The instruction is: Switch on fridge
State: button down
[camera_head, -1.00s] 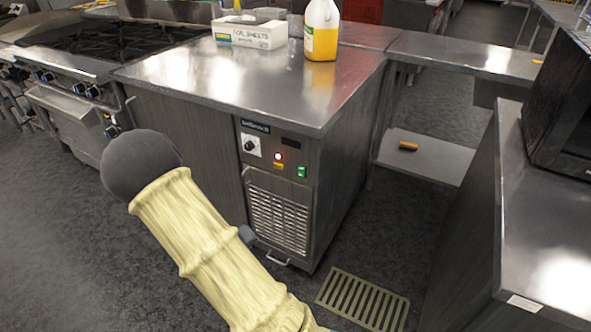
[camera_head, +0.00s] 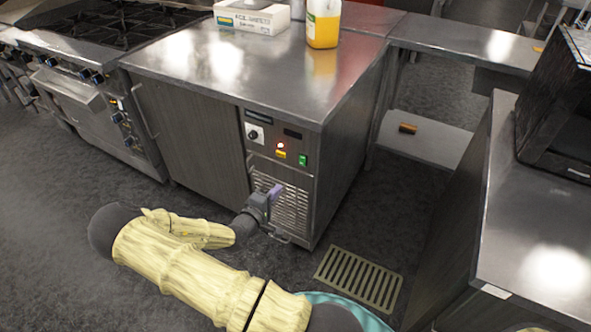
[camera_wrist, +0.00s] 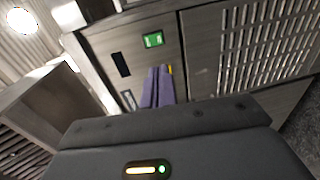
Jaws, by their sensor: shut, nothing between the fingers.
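The fridge (camera_head: 190,130) is a steel under-counter unit with a control panel at its right front. My gripper (camera_head: 277,189) has purple fingers, shut and empty, in front of the vent grille (camera_head: 292,208), below the panel in the head view. In the wrist view the closed fingers (camera_wrist: 158,72) point at the panel, with the green switch (camera_wrist: 153,40) just beyond their tips.
A stove (camera_head: 90,50) stands to the left. A box (camera_head: 250,18) and a yellow bottle (camera_head: 323,25) are on the fridge's counter. A counter with a black appliance (camera_head: 560,110) is at right. A floor drain (camera_head: 358,278) lies in front; the floor is otherwise clear.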

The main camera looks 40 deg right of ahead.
aim_at(301, 164)
jog(key=x, duration=1.4)
jog(key=shift+d+f+b, duration=0.1)
jog(key=shift+f+b, duration=0.05)
jog(key=shift+b, duration=0.25)
jog(key=shift+d+h, duration=0.1)
jog(key=shift+h, duration=0.2)
jog(key=f+b+v, duration=0.1)
jog(key=f+v, duration=0.1)
jog(key=v, duration=1.2)
jog(key=shift+f, duration=0.3)
